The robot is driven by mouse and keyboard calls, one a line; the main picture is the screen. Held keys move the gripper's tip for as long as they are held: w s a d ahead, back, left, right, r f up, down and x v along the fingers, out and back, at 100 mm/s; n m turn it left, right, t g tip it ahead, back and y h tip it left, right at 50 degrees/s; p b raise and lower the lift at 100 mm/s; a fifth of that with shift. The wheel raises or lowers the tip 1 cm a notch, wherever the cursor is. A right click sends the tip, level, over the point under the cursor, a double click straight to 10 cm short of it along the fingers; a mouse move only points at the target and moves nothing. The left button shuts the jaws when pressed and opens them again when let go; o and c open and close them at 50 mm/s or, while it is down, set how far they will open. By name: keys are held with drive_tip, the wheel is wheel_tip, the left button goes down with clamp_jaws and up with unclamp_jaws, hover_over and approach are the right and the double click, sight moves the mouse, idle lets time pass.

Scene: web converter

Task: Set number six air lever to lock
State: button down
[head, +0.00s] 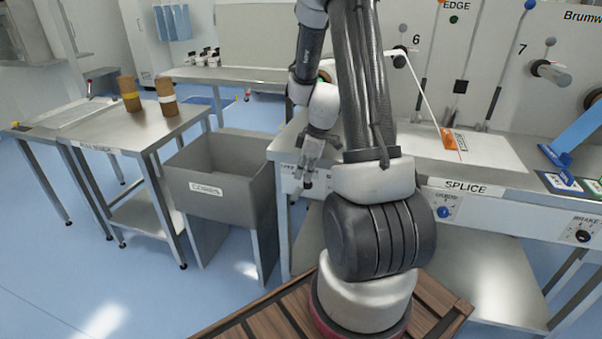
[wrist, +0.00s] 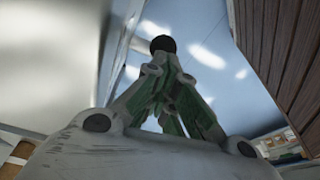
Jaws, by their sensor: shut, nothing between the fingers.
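The number 6 marking (head: 416,40) is on the upright machine panel at the upper right, above a shaft end (head: 400,60). My arm hides part of that area, and I cannot tell which part is the number six air lever or its setting. My gripper (head: 308,172) hangs in front of the machine's front edge, left of my arm's base, fingers down. In the wrist view my gripper (wrist: 168,62) has its fingers closed together and empty. A black round knob (wrist: 163,43) shows just beyond the fingertips; I cannot tell whether they touch.
The splice table (head: 480,153) carries an orange piece (head: 449,139). Its front rail has a blue knob (head: 443,212) and a black brake knob (head: 583,236). A grey cores bin (head: 220,188) stands left of my gripper. A steel table (head: 110,132) holds two brown cores.

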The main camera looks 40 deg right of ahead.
drive_tip(key=shift+s+f, duration=0.25)
drive_tip(key=shift+s, duration=0.1)
drive_tip(key=shift+a, duration=0.1)
drive_tip(key=s+d+r, duration=0.3)
drive_tip(key=r, duration=0.5)
drive_tip(key=shift+s+d+r, duration=0.15)
drive_tip(key=shift+s, duration=0.2)
idle(0.4)
